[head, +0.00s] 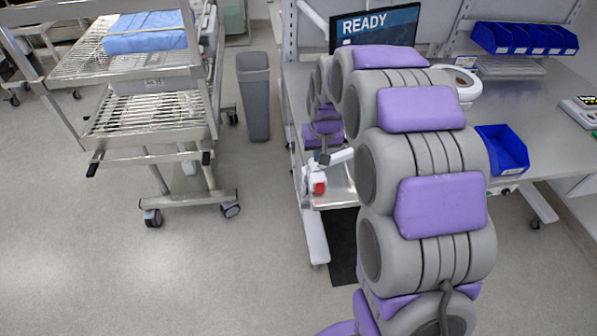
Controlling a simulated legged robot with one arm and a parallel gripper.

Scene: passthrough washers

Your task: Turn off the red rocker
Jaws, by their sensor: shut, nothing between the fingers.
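A small red part (319,188), which looks like the red rocker, sits on a white fixture (318,174) beside the workbench. It is too small to tell which way it is set. My gripper (325,158) is at the far end of my grey and purple arm, just above the white fixture and the red part. It is shut and empty. I cannot tell whether its tip touches the fixture. My arm hides much of the bench behind it.
A steel workbench (548,108) with blue bins (503,150) stands on the right. A screen reading READY (375,27) is at the back. A grey waste bin (254,95) and a wire-shelf cart (150,112) stand left. The floor at front left is clear.

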